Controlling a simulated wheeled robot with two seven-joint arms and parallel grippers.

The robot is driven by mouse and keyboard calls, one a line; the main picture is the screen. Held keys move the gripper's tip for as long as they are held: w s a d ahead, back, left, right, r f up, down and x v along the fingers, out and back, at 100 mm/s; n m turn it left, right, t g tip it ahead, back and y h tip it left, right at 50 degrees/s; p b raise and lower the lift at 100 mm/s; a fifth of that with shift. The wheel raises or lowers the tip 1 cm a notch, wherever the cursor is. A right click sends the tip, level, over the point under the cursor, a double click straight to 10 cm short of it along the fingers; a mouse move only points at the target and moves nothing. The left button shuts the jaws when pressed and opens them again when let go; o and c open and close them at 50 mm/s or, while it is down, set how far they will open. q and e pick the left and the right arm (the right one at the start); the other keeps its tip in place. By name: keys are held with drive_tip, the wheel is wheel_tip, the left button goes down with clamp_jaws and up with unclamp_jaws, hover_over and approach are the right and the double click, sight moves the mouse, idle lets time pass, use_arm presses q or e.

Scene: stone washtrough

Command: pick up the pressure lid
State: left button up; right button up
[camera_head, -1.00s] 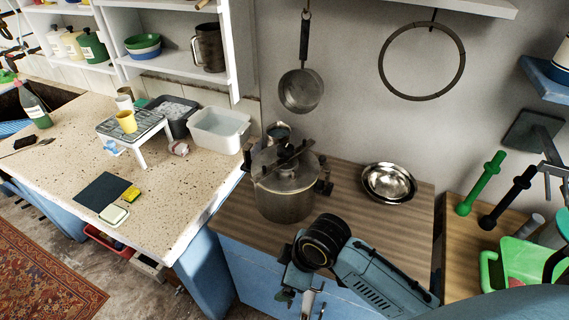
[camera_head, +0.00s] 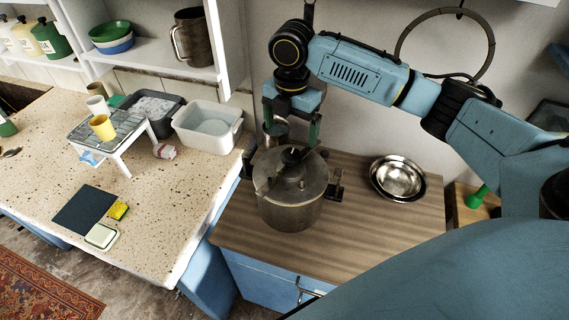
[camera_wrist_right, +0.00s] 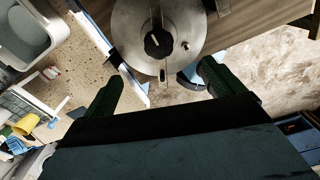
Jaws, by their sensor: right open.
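The pressure lid (camera_head: 291,173) is a round metal disc with a dark knob and a bar across it. It sits on top of the metal pot (camera_head: 290,212) on the wooden counter. In the right wrist view the lid (camera_wrist_right: 185,25) is at the top, with its black knob and bar showing. My right gripper (camera_head: 291,140) hangs above the back part of the lid, fingers pointing down. In the wrist view its two green fingers (camera_wrist_right: 160,85) are wide apart with nothing between them. My left gripper is not in view.
A shiny metal bowl (camera_head: 398,178) stands right of the pot on the wooden counter (camera_head: 345,235). The speckled worktop (camera_head: 165,210) at left holds a white tub (camera_head: 208,127), a small rack with a yellow cup (camera_head: 102,127), and a sponge (camera_head: 118,211). A ring hangs on the wall behind my arm.

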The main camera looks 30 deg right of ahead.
sight(290, 154)
drive_tip(key=shift+w+d, duration=0.15)
drive_tip(key=shift+d, duration=0.05)
wheel_tip(290, 154, down, 7)
drive_tip(key=shift+f+p, duration=0.5)
drive_tip(key=shift+f, duration=2.45)
drive_tip(key=shift+c, duration=0.4)
drive_tip(key=c, duration=1.4)
drive_tip(key=shift+w+r, duration=0.1)
drive_tip(key=shift+r, duration=0.1)
drive_tip(key=shift+c, duration=0.8)
